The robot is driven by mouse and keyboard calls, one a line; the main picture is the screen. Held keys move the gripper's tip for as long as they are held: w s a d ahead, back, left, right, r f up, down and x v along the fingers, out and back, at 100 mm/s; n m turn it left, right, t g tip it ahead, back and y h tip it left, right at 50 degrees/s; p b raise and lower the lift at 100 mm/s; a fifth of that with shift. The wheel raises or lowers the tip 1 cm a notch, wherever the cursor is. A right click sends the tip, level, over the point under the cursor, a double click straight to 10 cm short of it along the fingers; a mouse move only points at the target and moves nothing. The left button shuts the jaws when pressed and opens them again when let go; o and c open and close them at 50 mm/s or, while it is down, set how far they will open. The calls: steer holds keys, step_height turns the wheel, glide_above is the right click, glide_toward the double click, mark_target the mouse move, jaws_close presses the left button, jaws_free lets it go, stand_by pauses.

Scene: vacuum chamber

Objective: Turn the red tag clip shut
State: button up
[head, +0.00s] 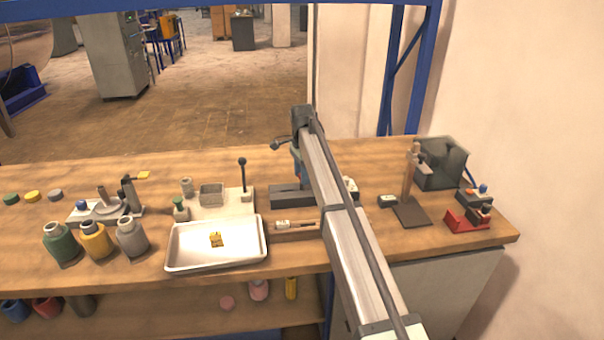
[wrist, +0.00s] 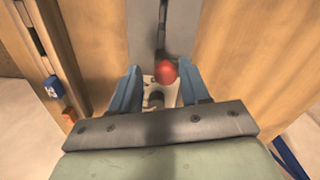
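A round red part (wrist: 164,73), which looks like the red tag clip, shows in the wrist view at the end of a dark rod over a pale plate (wrist: 150,82). My gripper (wrist: 162,80) is open, its two blue fingers apart on either side of the plate. The red part lies between the fingertips, nearer the right one; I cannot tell whether they touch. A dark round stub (wrist: 155,99) sits just below it. In the head view my arm hides the red part and most of the gripper.
A white tray (head: 174,258) with a small yellow piece stands left of my arm on the wooden bench (head: 300,262). A plate with an upright black lever (head: 242,174) is behind it. A brown stand (head: 411,212) and a red holder (head: 462,224) are to the right.

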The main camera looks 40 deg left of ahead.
jaws_close()
steer(key=shift+n, duration=0.3)
steer(key=n, duration=0.3)
steer(key=shift+n, duration=0.3)
steer(key=n, duration=0.4)
steer(key=shift+n, duration=0.3)
steer(key=n, duration=0.4)
steer(key=shift+n, duration=2.5)
